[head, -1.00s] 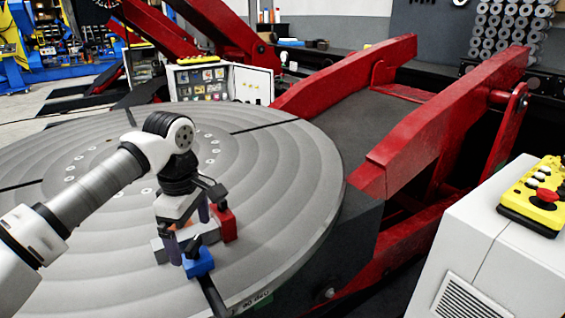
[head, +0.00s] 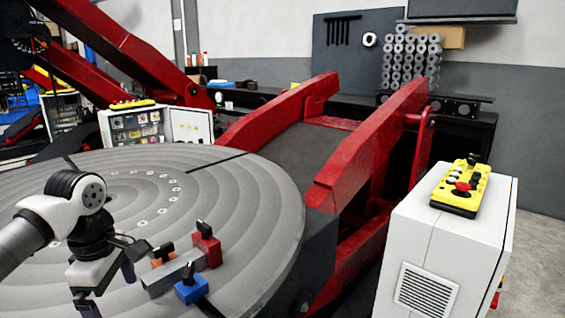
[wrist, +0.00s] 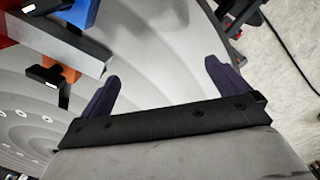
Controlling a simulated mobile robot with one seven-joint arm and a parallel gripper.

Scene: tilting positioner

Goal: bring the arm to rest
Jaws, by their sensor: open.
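My gripper (head: 108,288) is at the lower left of the head view, pointing down over the grey round table (head: 235,192). Its two dark fingers stand apart with nothing between them in the wrist view (wrist: 162,78). It is to the left of a grey bar (head: 170,278) on the table and apart from it. Around the bar are a red clamp (head: 207,250), a blue clamp (head: 191,291) and an orange clamp (head: 163,262) with black handles. The bar also shows at the upper left of the wrist view (wrist: 65,45).
Red tilting arms (head: 370,145) rise behind the table. A white cabinet (head: 445,235) at the right carries a yellow control box (head: 461,188) with a red button. An open white case (head: 135,126) stands behind the table. Floor (head: 535,260) shows at the far right.

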